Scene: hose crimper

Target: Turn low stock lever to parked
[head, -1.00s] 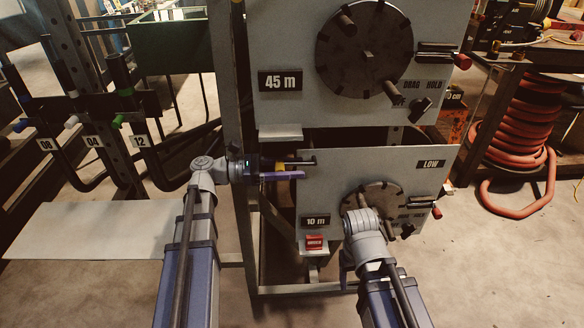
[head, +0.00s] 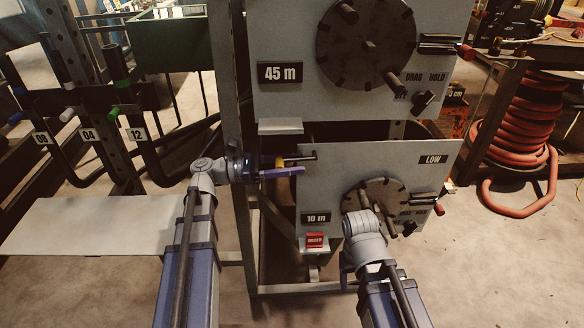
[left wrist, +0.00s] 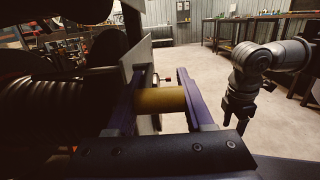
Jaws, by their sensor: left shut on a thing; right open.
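The lower reel panel (head: 330,170) carries a "LOW" label at its upper right and a "10 m" label at its lower left. I cannot tell whether this is the low stock lever. My right gripper (left wrist: 238,106) is open; its fingers are hard to make out in the head view, by the lower dark disc (head: 372,190).
Above is the "45 m" panel (head: 270,100) with a large disc (head: 366,45). Coiled red hose (head: 515,125) stands right; open floor lies in front.

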